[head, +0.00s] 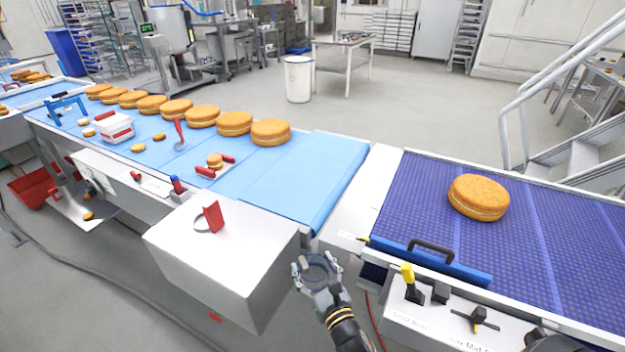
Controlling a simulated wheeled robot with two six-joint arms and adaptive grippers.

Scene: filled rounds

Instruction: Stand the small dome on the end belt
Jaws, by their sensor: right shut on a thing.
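My right gripper (316,262) is at the lower middle, in front of the gap between the two belts. It is shut on a small clear thing that looks like the small dome (318,272). The dome is see-through, and its lower part is partly hidden by the fingers. The gripper holds it in the air, apart from any surface. The end belt, which I take to be the dark blue textured belt (560,235), is at the right. One filled round (478,197) lies on it. My left gripper is not in view.
A blue bar with a black handle (430,262) lies along the dark belt's near edge. A yellow lever (408,275) stands in front. The light blue belt (290,185) carries a row of filled rounds. A white box (225,255) stands left of my gripper.

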